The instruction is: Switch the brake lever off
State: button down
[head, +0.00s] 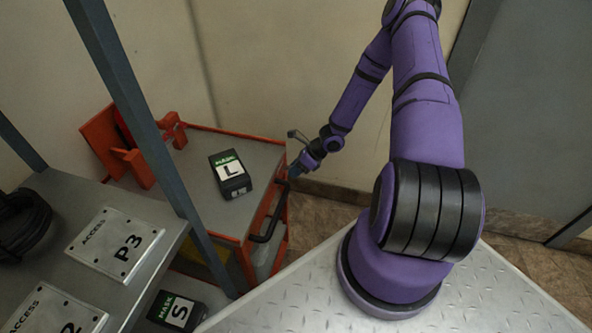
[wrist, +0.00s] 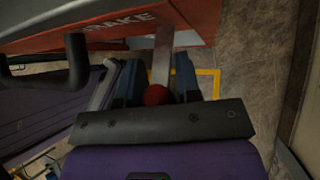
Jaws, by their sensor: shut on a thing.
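The brake lever (wrist: 162,55) is a flat metal bar with a red knob (wrist: 156,95), seen in the wrist view. It sticks out from the orange side of the cart (wrist: 205,18), beside the lettering "BRAKE" (wrist: 122,20), part of which is cut off. My gripper (wrist: 159,76) has one blue-grey finger on each side of the lever and is shut on it near the knob. In the head view my gripper (head: 299,166) is at the right side of the orange cart (head: 264,137), and the lever cannot be made out there.
A black handle (head: 268,226) on the cart's side is close to my gripper; it also shows in the wrist view (wrist: 76,62). A box marked L (head: 230,175) stands on the cart top. A shelf (head: 150,203) with a blue-grey post is at the left. A wall is behind the cart.

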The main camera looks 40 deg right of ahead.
jog(key=shift+s+a, duration=0.15)
jog(key=shift+a, duration=0.2)
jog(key=c, duration=0.9)
grip_release()
jog(key=shift+d, duration=0.2)
jog(key=shift+d+r, duration=0.2)
jog(key=shift+r, duration=0.05)
jog(key=v, duration=1)
